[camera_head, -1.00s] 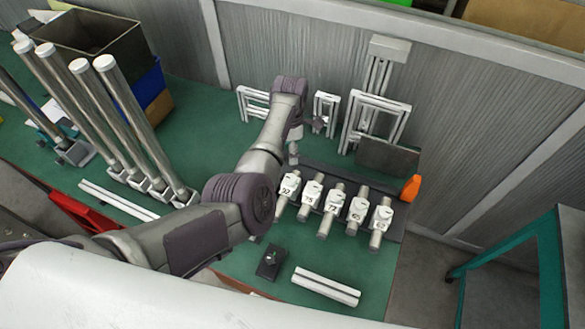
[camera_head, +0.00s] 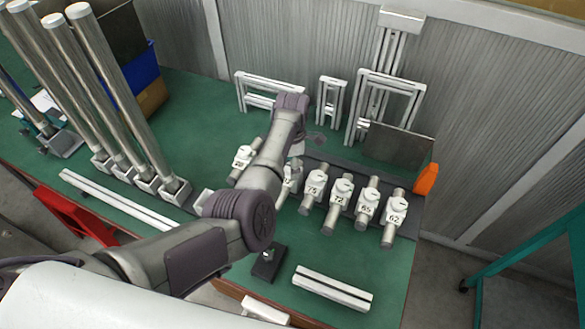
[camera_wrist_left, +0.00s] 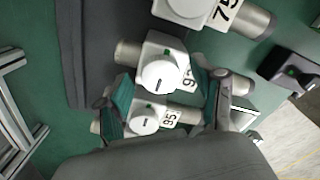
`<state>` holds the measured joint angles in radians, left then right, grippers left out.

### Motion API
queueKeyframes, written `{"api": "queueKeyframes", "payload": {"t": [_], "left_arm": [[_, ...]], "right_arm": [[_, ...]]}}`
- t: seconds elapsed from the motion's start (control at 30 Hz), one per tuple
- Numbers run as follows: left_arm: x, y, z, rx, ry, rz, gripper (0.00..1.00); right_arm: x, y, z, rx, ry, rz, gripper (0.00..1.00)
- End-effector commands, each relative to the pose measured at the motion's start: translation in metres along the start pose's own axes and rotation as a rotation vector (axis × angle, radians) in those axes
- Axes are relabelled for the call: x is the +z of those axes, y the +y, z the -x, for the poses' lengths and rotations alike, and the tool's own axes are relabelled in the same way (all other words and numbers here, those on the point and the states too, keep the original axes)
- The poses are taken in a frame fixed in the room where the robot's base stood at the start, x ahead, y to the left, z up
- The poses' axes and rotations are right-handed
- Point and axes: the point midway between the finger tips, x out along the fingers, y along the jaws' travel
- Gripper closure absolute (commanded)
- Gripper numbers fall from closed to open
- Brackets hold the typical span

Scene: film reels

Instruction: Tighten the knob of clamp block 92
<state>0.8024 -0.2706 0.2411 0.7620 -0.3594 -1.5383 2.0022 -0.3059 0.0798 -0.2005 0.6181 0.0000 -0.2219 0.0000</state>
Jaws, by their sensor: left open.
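Clamp block 92 (camera_wrist_left: 170,48) is a white block on a metal rod, with a round white knob (camera_wrist_left: 158,74) marked by a dark line and a small green mark. In the head view, block 92 (camera_head: 289,184) is mostly hidden by my left arm. My left gripper (camera_wrist_left: 161,88) is open in the left wrist view, its teal-padded fingers on either side of block 92's knob. I cannot tell whether they touch it. Block 95 (camera_wrist_left: 150,115) shows between and beneath the fingers. My right gripper is not in view.
Blocks 75 (camera_head: 314,187), 72 (camera_head: 340,192), 65 (camera_head: 367,202) and 62 (camera_head: 395,211) stand close together to the right. White frames (camera_head: 388,97) stand behind. A small black device (camera_head: 269,262) and a white bar (camera_head: 332,289) lie in front. Tall metal columns (camera_head: 125,100) stand left.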

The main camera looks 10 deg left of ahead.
Motion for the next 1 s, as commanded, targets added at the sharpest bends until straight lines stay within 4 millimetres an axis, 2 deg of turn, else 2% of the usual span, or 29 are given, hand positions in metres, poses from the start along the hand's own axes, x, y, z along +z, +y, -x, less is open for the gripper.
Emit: {"api": "queueKeyframes", "payload": {"t": [0.17,0.53,0.77,1.0], "left_arm": [[0.000,0.000,0.001,0.000,0.000,0.000,0.32],[0.000,0.000,0.001,0.000,0.000,0.000,0.92],[0.000,0.000,0.001,0.000,0.000,-0.016,0.92],[0.000,0.000,0.002,0.000,0.001,-0.120,0.92]], "right_arm": [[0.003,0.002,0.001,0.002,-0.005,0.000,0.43],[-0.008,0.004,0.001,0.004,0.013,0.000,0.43],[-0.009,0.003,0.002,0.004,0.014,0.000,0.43],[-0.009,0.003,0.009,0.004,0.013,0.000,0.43]]}}
